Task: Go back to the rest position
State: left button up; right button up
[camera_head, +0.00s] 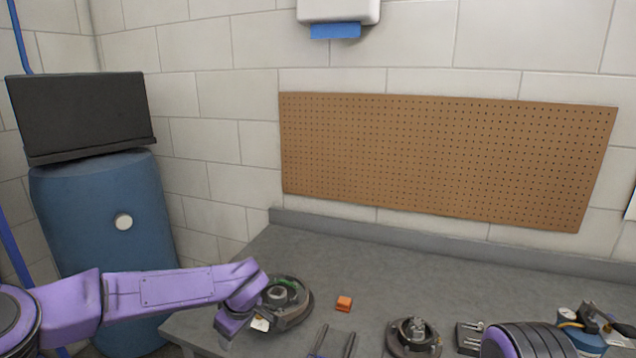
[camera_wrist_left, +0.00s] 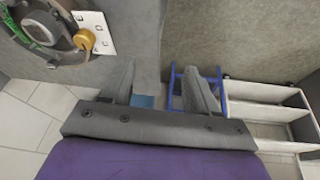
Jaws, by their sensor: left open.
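My left arm (camera_head: 170,287) comes in from the left over the bench's left end, with its wrist bent down. My left gripper (camera_wrist_left: 163,88) is open in the left wrist view, with its two grey fingers apart and nothing held between them. It hangs by the bench edge, with floor and a blue-framed rack below. A round metal part with a green piece (camera_head: 288,300) lies on the bench just right of the wrist; it also shows at the upper left of the wrist view (camera_wrist_left: 45,27). A purple and black part of my right arm (camera_head: 525,342) shows; its gripper does not.
The grey bench (camera_head: 400,265) also bears an orange block (camera_head: 344,303), a second round metal part (camera_head: 413,336) and fittings at the right. A blue drum (camera_head: 105,225) stands left. A pegboard (camera_head: 440,160) hangs behind. The rack (camera_wrist_left: 265,112) has pale shelves.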

pick_arm(q)
jog(key=s+a+f+t+y+b, duration=0.1)
jog(key=s+f+t+b, duration=0.1)
jog(key=s+f, duration=0.7)
jog(key=s+a+f+t+b, duration=0.15)
jog(key=s+f, duration=0.25)
jog(key=f, duration=0.8)
jog(key=s+a+f+m+g+b, duration=0.1)
jog(key=s+a+f, duration=0.2)
jog(key=s, duration=0.5)
jog(key=s+a+f+m+g+b, duration=0.1)
jog(key=s+a+f+m, duration=0.1)
jog(key=s, duration=0.6)
jog(key=s+a+f+m+g+b, duration=0.1)
jog(key=s+a+f, duration=0.3)
jog(key=s, duration=0.5)
jog(key=shift+f+m+h+b, duration=0.3)
jog(key=shift+f+m+b, duration=0.05)
jog(key=shift+f+m, duration=0.35)
